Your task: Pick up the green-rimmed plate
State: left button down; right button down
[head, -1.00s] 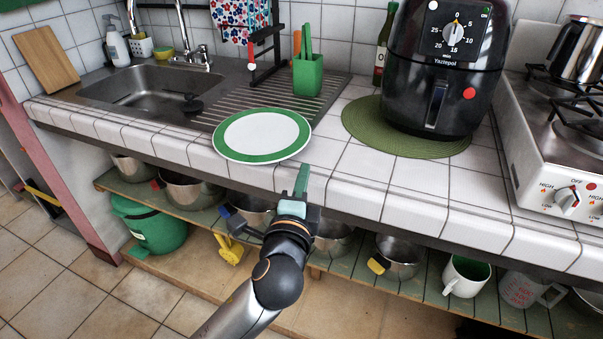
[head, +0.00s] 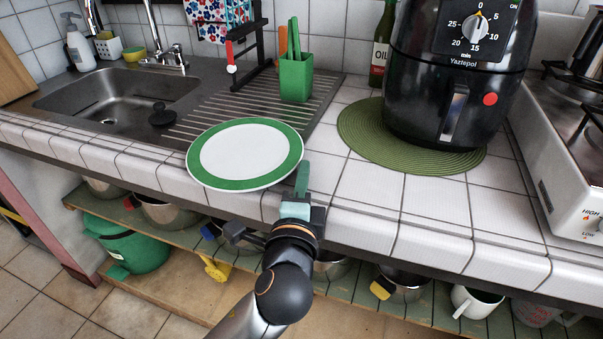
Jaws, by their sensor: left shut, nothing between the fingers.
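The green-rimmed plate (head: 246,153) has a white middle and lies on the counter, partly over the ribbed drainboard and close to the tiled front edge. My left gripper (head: 303,180) is at the counter's front edge, beside the plate's right front rim. Its green fingers are shut with nothing between them. In the picture the fingertips come right up to the rim; I cannot tell whether they touch it. My right gripper is not in view.
A black air fryer (head: 455,75) stands on a green round mat (head: 365,138) to the right. A green utensil cup (head: 296,78) stands behind the plate. The sink (head: 110,98) is at the left. White tiles right of the plate are clear. Pots fill the shelf (head: 190,238) below.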

aim_at(264, 183)
pick_arm(q)
jog(key=shift+s+a, duration=0.1)
jog(key=shift+a, duration=0.05)
jog(key=a+p, duration=0.1)
jog(key=a, duration=0.1)
jog(key=s+a+p, duration=0.1)
jog(key=a+p, duration=0.1)
jog(key=a, duration=0.1)
jog(key=shift+s+a+r, duration=0.15)
jog(key=shift+a+p, duration=0.35)
jog(key=shift+s+a, duration=0.1)
